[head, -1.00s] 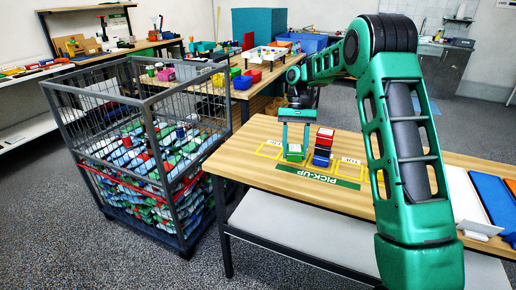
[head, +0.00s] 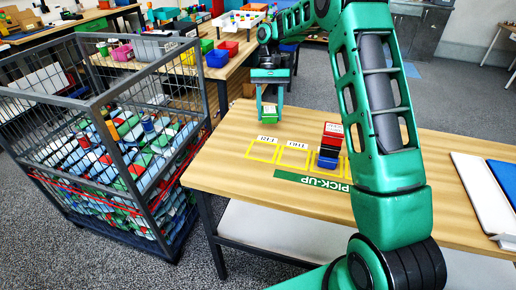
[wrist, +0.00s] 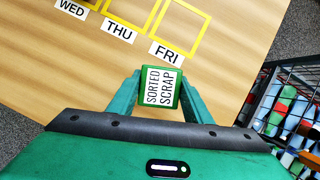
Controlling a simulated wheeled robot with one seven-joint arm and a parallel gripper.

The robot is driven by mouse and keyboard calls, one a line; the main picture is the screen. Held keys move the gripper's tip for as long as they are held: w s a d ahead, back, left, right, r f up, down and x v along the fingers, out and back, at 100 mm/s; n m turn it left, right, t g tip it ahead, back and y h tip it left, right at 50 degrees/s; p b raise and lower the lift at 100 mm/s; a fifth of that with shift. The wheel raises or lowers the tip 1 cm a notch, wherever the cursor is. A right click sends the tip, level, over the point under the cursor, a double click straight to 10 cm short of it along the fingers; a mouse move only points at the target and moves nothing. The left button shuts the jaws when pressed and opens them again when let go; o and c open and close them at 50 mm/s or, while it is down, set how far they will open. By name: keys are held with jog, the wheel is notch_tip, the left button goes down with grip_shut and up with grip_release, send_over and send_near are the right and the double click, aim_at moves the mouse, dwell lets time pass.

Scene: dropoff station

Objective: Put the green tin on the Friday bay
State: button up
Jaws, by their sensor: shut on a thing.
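A green tin (wrist: 158,88) with a white "SORTED SCRAP" label is between the fingers of my gripper (wrist: 158,92) in the wrist view. In the head view my gripper (head: 269,98) is shut on the tin (head: 269,112), behind the Friday bay (head: 262,152). The tin seems to be above the table; its exact height is hard to tell. The Friday bay is an empty yellow outline with a "FRI" label; it also shows beyond the tin in the wrist view (wrist: 198,42).
The Thursday bay (head: 294,159) beside it is empty. A stack of red and blue tins (head: 328,157) stands to its right. The green pick-up strip (head: 313,181) runs along the front of the bays on the table (head: 225,160). A wire cage (head: 105,100) of scrap stands left.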

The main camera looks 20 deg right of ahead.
jog(key=shift+a, duration=0.15)
jog(key=shift+a+r, duration=0.2)
jog(key=shift+a, duration=0.2)
jog(key=s+a+r+m+t+y, duration=0.1)
jog(key=s+a+r+m+t, duration=0.3)
jog(key=s+a+m, duration=0.55)
jog(key=s+a+r+m+t+y, duration=0.1)
jog(key=s+a+r+m+t, duration=0.35)
jog(key=m, duration=0.75)
jog(key=g, duration=0.2)
send_over(258, 150)
jog(key=d, duration=0.1)
jog(key=shift+t, duration=0.25)
jog(key=f, duration=0.8)
jog(key=shift+s+d+f, duration=0.1)
jog(key=shift+s+f, duration=0.2)
jog(key=shift+s, duration=0.05)
jog(key=shift+f, duration=1.95)
jog(key=o, duration=1.2)
jog(key=shift+f, duration=0.1)
jog(key=shift+c, duration=0.2)
